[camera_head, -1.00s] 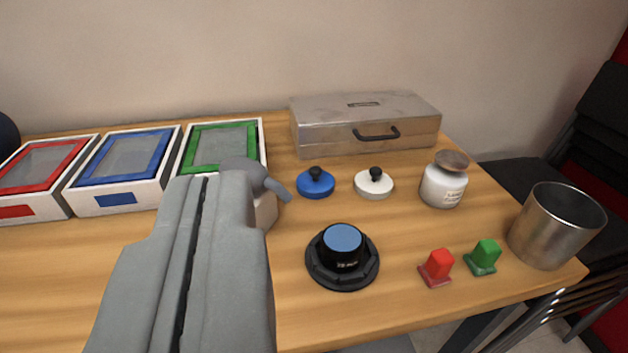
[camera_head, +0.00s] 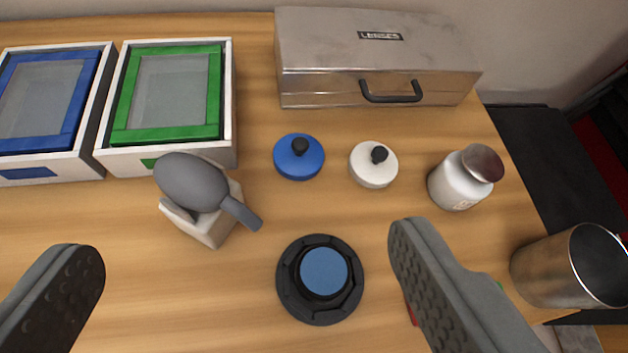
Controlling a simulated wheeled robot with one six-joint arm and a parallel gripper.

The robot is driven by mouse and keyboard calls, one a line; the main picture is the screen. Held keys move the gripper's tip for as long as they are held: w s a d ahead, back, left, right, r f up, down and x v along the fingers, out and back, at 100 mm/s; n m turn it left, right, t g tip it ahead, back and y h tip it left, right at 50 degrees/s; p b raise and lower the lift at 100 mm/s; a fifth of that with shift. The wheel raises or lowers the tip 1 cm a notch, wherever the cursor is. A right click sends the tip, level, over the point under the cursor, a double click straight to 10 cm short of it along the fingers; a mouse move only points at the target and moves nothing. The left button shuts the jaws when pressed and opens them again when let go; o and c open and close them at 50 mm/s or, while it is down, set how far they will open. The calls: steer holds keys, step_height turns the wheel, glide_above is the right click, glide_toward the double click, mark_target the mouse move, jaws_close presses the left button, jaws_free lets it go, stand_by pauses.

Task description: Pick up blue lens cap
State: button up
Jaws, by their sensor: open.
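The blue lens cap (camera_head: 299,158), a round blue disc with a black knob, lies on the wooden table (camera_head: 120,245) near the middle. A similar white cap (camera_head: 373,166) with a black knob lies to its right, apart from it. My gripper (camera_head: 245,260) is open and empty, with its two grey fingers wide apart at the lower left and lower right. The blue cap is beyond the fingertips, higher in the picture, and nothing touches it.
A black round device with a blue top (camera_head: 323,274) stands between the fingers. A grey-headed tool on a block (camera_head: 203,195) is left. A metal case (camera_head: 375,60), a jar (camera_head: 465,178), a steel cup (camera_head: 572,266), a green-framed box (camera_head: 170,100) and a blue-framed box (camera_head: 45,110) surround the caps.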

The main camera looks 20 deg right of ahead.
steer(key=w+d+f+g, duration=0.2)
steer(key=w+d+g, duration=0.1)
steer(key=w, duration=0.3)
steer(key=w+d+f+g, duration=0.3)
steer(key=w+g, duration=0.1)
steer(key=w, duration=0.2)
glide_above(302, 152)
steer(key=s, duration=0.1)
steer(key=shift+y, duration=0.4)
steer(key=f, duration=1.1)
steer(key=shift+s+d+f, duration=0.1)
steer(key=shift+s+d, duration=0.1)
steer(key=shift+d, duration=0.05)
steer(key=shift+s+a+x, duration=0.15)
steer(key=shift+x, duration=1.2)
steer(key=shift+s+a+x, duration=0.1)
steer(key=shift+x, duration=1.25)
steer(key=c, duration=1)
